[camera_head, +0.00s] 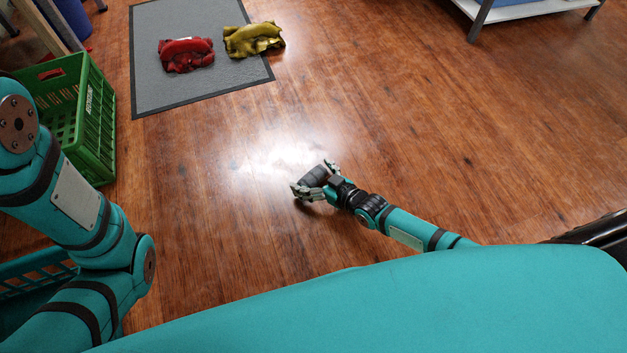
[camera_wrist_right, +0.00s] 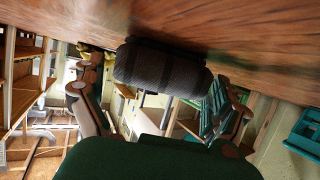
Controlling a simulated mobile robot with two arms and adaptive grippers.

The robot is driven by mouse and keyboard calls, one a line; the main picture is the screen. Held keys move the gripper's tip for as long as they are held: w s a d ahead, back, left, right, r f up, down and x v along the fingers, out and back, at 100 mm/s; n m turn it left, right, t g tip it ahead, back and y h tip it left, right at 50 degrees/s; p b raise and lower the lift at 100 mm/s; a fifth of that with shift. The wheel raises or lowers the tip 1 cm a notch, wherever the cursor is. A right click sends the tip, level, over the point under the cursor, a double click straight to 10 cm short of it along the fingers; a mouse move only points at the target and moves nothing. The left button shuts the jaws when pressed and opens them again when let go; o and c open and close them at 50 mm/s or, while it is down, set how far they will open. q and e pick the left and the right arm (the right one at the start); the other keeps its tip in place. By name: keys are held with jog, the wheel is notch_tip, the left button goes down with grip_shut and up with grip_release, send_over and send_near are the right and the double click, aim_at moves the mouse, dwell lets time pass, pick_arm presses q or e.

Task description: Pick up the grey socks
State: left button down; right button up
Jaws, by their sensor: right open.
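The grey socks (camera_head: 313,176) are a dark grey ribbed roll lying on the wooden floor in the middle of the head view. My right gripper (camera_head: 316,181) is at the socks, with a finger near each end of the roll. In the right wrist view the socks (camera_wrist_right: 160,70) lie across the space ahead of the palm, between the spread fingers of the gripper (camera_wrist_right: 160,105), which is open. I cannot tell whether either finger touches them. My left arm shows at the left, but its gripper is out of view.
A grey mat (camera_head: 165,98) at the back left bears a red cloth bundle (camera_head: 187,54) and a yellow one (camera_head: 253,39). A green crate (camera_head: 98,115) stands at the left. A white low shelf (camera_head: 520,10) is at the back right. The floor around the socks is clear.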

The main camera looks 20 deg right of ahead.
jog(key=c, duration=1)
jog(key=shift+c, duration=0.2)
jog(key=shift+r, duration=0.15)
